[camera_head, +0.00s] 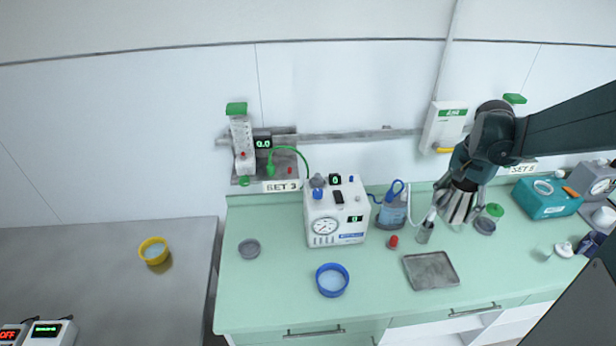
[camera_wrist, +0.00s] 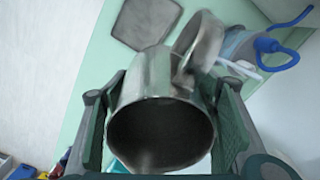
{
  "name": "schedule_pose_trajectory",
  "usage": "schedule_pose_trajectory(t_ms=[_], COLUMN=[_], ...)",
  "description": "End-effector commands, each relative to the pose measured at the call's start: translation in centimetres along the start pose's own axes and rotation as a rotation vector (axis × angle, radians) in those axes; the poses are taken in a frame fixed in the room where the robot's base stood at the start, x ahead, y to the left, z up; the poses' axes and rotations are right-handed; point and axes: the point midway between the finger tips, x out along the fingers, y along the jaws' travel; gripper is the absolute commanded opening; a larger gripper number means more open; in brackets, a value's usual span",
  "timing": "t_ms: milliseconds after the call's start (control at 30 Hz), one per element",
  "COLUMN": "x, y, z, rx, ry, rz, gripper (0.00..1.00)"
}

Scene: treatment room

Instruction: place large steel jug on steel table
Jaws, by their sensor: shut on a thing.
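The large steel jug (camera_head: 458,206) is between the fingers of my gripper (camera_head: 466,187), over the back of the green counter in the head view. In the wrist view my gripper (camera_wrist: 165,112) is shut on the jug (camera_wrist: 160,80), with a finger on each side. The jug's dark mouth faces the camera and its handle points to the upper right. Whether its base clears the counter is hard to tell. The steel table (camera_head: 90,255) is the grey surface at the far left, well away from my gripper.
A yellow bowl (camera_head: 153,251) stands on the steel table, with small display boxes (camera_head: 48,332) at its front. A gap separates table and counter.

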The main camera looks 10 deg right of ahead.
Motion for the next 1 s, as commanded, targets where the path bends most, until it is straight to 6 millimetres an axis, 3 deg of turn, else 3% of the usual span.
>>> schedule_pose_trajectory(t_ms=[400, 1000], x=[-3.3, -4.6], y=[-5.7, -12.0], z=[6.4, 16.4], rx=[-0.24, -0.407], ry=[0.0, 0.0], rz=[0.0, 0.0], gripper=[0.37, 0.37])
